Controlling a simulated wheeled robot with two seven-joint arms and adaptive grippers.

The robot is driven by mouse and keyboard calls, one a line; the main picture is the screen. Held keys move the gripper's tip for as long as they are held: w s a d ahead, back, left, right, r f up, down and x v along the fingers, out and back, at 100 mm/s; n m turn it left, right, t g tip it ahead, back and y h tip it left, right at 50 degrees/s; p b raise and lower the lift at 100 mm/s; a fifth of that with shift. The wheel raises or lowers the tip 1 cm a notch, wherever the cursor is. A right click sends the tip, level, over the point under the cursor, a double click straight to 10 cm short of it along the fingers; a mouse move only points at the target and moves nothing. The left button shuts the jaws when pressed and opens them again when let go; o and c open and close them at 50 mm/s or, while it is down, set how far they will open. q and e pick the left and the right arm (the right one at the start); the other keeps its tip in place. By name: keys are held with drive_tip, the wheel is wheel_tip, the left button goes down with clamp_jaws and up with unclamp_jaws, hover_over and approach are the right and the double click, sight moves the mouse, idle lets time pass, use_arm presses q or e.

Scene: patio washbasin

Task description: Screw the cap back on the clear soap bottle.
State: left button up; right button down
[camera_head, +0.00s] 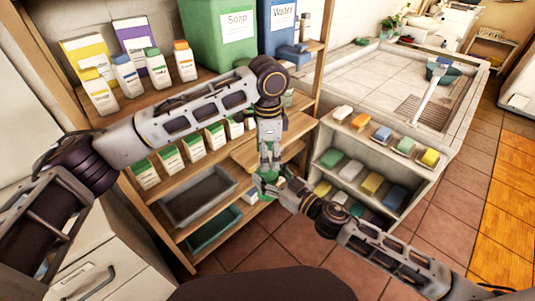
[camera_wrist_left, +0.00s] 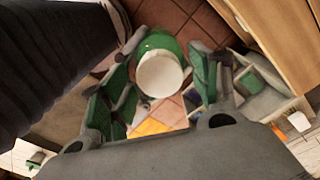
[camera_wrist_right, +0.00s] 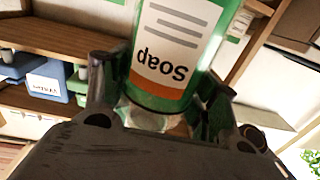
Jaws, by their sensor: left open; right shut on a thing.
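The soap bottle (camera_wrist_right: 170,45) fills the top of the right wrist view, with green contents, an orange band and a white "Soap" label that reads upside down. My right gripper (camera_wrist_right: 160,105) is shut on its body, one finger on each side. In the left wrist view the bottle's green top (camera_wrist_left: 162,42) carries a round white cap (camera_wrist_left: 160,74). Whether the cap is threaded tight cannot be told. My left gripper (camera_wrist_left: 163,68) is open, its fingers on either side of the cap and apart from it. In the head view my left gripper (camera_head: 270,158) points down just above my right gripper (camera_head: 272,182).
A wooden shelf (camera_head: 212,88) with cartons, bottles, a green Soap bin (camera_head: 218,42) and a blue Water bin (camera_head: 277,30) stands behind the grippers. A tiled washbasin (camera_head: 375,62) with several coloured soap bars is at the right. Tiled floor (camera_head: 300,240) lies open in front.

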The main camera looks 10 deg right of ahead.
use_arm(q)
drive_tip(key=shift+r, duration=2.15)
drive_tip(key=shift+t, duration=0.4)
drive_tip(key=shift+w+a+r, duration=0.1)
drive_tip(key=shift+w+r, duration=0.1)
drive_tip(key=shift+r, duration=0.45)
drive_tip(key=shift+w+a+r, duration=0.1)
drive_tip(key=shift+w+r, duration=0.1)
drive_tip(key=shift+r, duration=0.45)
drive_tip(key=shift+w+r, duration=0.2)
drive_tip(key=shift+r, duration=0.45)
drive_tip(key=n, duration=0.3)
drive_tip(key=shift+s+d+f+n+g, duration=0.1)
drive_tip(key=shift+s+f+n+g, duration=0.1)
drive_tip(key=shift+s+n+g, duration=0.15)
drive_tip(key=shift+s+d+n, duration=0.1)
drive_tip(key=shift+s+n, duration=0.1)
drive_tip(key=shift+n, duration=1.55)
drive_tip(key=shift+f, duration=0.15)
drive_tip(key=shift+f, duration=3.85)
